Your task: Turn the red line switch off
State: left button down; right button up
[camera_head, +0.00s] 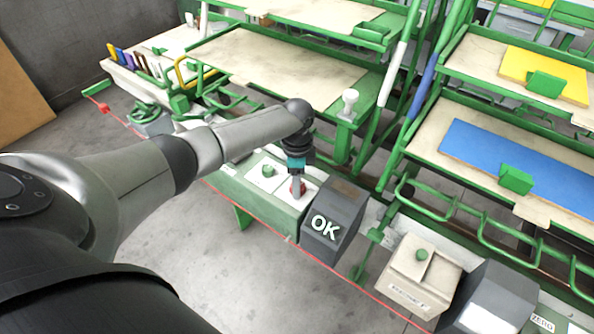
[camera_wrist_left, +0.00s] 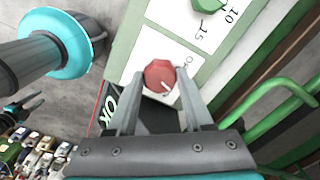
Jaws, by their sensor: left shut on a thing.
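The red line switch (camera_head: 297,186) is a small red knob on a white plate on the green and white control box. It also shows in the left wrist view as a round red knob (camera_wrist_left: 159,76) with a short white mark towards its lower right. My left gripper (camera_head: 297,184) reaches down to it from above. In the wrist view the two fingers of the left gripper (camera_wrist_left: 160,82) are closed on the knob, one on each side. Lettering beside the knob is partly hidden by a finger.
A green knob (camera_head: 268,171) with a numbered dial sits beside the red one. A dark box marked OK (camera_head: 336,218) stands just right of the switch. A beige box with a green button (camera_head: 420,262) is farther right. Green rails and sloped trays lie behind.

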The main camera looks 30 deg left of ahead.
pick_arm(q)
jog(key=n+p, duration=0.2)
jog(key=shift+s+d+r+n, duration=0.1)
jog(key=shift+r+n, duration=0.05)
jog(key=shift+n, duration=0.25)
jog(key=n+p, duration=0.2)
jog(key=shift+n, duration=0.4)
jog(key=n+p, duration=0.2)
jog(key=n, duration=0.1)
jog(key=shift+n+p, duration=0.85)
jog(key=shift+n, duration=1.15)
jog(key=shift+c, duration=1.5)
grip_release()
